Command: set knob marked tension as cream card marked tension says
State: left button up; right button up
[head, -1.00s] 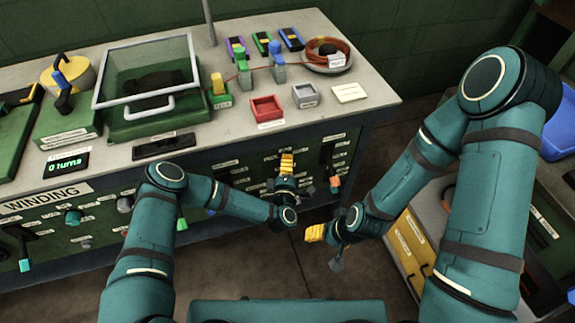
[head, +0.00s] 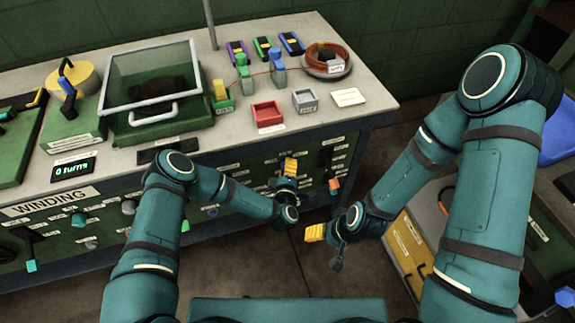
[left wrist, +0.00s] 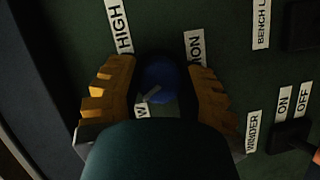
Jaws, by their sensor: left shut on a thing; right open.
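The blue tension knob (left wrist: 160,74) sits on the dark green front panel, between the yellow fingers of my left gripper (left wrist: 158,92), which is shut on it. A label ending in "ION" (left wrist: 195,50) is beside it, partly covered by a finger. A "HIGH" label (left wrist: 119,26) and a mostly hidden label ending in "W" (left wrist: 141,111) are around the knob. In the head view, my left gripper (head: 290,168) is at the bench front and hides the knob. A cream card (head: 348,97) lies on the bench top, its writing too small to read. My right gripper (head: 314,233) is open and empty.
Red (head: 267,115) and grey (head: 305,101) trays and a coil of orange wire (head: 325,56) are on the bench top. A winder switch (left wrist: 290,136) is right of the knob. A yellow-fronted drawer unit (head: 409,253) stands near my right gripper.

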pick_arm(q)
jog(key=m+p, duration=0.1)
jog(key=m+g+p, duration=0.1)
jog(key=shift+w+r+m+y, duration=0.1)
jog(key=shift+r+m+y, duration=0.2)
jog(key=shift+m, duration=0.1)
jog(key=shift+f+m+g+y+p, duration=0.15)
jog(key=shift+m+g+y+p, duration=0.3)
jog(key=shift+m, duration=0.35)
jog(key=o, duration=1.2)
jog(key=shift+f, duration=0.1)
jog(key=s, duration=1.5)
jog(key=shift+d+r, duration=0.4)
jog(key=shift+r, duration=0.05)
